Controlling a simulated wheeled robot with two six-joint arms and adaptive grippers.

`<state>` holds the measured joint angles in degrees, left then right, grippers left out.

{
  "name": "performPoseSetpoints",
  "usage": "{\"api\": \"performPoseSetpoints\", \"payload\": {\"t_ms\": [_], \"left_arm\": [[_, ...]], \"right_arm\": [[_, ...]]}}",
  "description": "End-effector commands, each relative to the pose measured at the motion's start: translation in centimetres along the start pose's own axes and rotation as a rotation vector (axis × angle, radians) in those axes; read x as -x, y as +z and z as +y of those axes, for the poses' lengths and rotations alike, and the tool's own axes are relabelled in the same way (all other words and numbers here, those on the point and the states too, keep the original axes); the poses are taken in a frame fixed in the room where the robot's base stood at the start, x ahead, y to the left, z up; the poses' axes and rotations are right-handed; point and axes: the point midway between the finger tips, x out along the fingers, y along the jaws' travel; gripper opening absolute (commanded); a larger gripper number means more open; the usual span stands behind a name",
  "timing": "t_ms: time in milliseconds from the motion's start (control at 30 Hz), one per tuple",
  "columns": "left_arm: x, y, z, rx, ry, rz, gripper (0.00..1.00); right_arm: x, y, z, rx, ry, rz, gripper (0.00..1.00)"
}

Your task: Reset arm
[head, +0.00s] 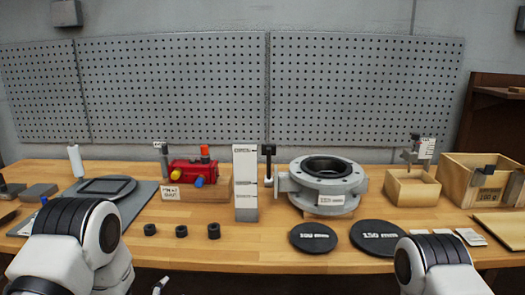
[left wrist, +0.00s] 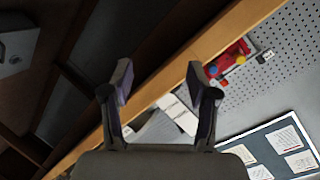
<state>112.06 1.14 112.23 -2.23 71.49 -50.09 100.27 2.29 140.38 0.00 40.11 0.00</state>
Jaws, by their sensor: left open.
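My left gripper (left wrist: 160,82) is open and empty in the left wrist view, with its two fingers apart. Beyond it, that tilted view shows the bench's wooden edge (left wrist: 172,85) and the red actuator (left wrist: 230,58). In the head view my left arm (head: 68,245) comes in at the lower left and my right arm (head: 437,265) at the lower right. Both stand in front of the bench. My right gripper is outside the frames. The red actuator also shows in the head view (head: 193,172), on a wooden block with yellow, blue and orange parts.
The wooden bench (head: 255,250) holds a grey valve body (head: 327,185), a white upright block (head: 245,183), two black discs (head: 313,237) (head: 378,237), several black rings (head: 182,231), and wooden boxes (head: 410,188) (head: 482,180). A grey tray (head: 107,187) lies left. Pegboards (head: 365,90) stand behind.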

Motion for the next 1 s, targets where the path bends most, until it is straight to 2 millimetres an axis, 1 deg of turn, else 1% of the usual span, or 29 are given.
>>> {"api": "performPoseSetpoints", "payload": {"t_ms": [33, 67, 100, 167, 200, 267, 300, 367, 400, 467, 500, 533, 600, 700, 1000], "left_arm": [[1.0, 1.7, 1.9, 0.018, 0.046, -0.042, 0.59], [1.5, 2.6, 3.0, 0.028, 0.073, -0.067, 0.59], [2.7, 4.2, 4.7, 0.053, 0.119, -0.112, 0.59], [4.8, 6.6, 7.5, 0.097, 0.193, -0.189, 0.59], [6.6, 8.3, 9.6, 0.135, 0.248, -0.252, 0.59], [10.2, 11.0, 12.8, 0.208, 0.338, -0.367, 0.59], [12.9, 12.7, 14.8, 0.265, 0.396, -0.455, 0.59], [17.3, 14.7, 17.4, 0.354, 0.472, -0.596, 0.59], [20.3, 15.8, 18.7, 0.418, 0.513, -0.694, 0.59], [24.6, 16.8, 20.1, 0.513, 0.556, -0.842, 0.59], [27.2, 17.1, 20.7, 0.577, 0.57, -0.937, 0.59], [28.8, 17.3, 21.0, 0.623, 0.573, -1.003, 0.59], [31.4, 17.5, 21.4, 0.725, 0.554, -1.131, 0.59], [31.7, 17.6, 21.6, 0.799, 0.517, -1.187, 0.59], [31.7, 17.6, 21.6, 0.802, 0.515, -1.188, 0.59]], "right_arm": [[0.0, 0.0, 0.0, 0.0, 0.0, 0.0, 0.0], [0.0, 0.0, 0.0, 0.0, 0.0, 0.0, 0.0], [0.0, 0.0, 0.0, 0.0, 0.0, 0.0, 0.0], [0.0, 0.0, 0.0, 0.0, 0.0, 0.0, 0.0], [0.0, 0.0, 0.0, 0.0, 0.0, 0.0, 0.0], [0.0, 0.0, 0.0, 0.0, 0.0, 0.0, 0.0], [0.0, 0.0, 0.0, 0.0, 0.0, 0.0, 0.0], [0.0, 0.0, 0.0, 0.0, 0.0, 0.0, 0.0], [0.0, 0.0, 0.0, 0.0, 0.0, 0.0, 0.0], [0.0, 0.0, 0.0, 0.0, 0.0, 0.0, 0.0], [0.0, 0.0, 0.0, 0.0, 0.0, 0.0, 0.0], [0.0, 0.0, 0.0, 0.0, 0.0, 0.0, 0.0], [0.0, 0.0, 0.0, 0.0, 0.0, 0.0, 0.0], [0.0, 0.0, 0.0, 0.0, 0.0, 0.0, 0.0], [0.0, 0.0, 0.0, 0.0, 0.0, 0.0, 0.0]]}}
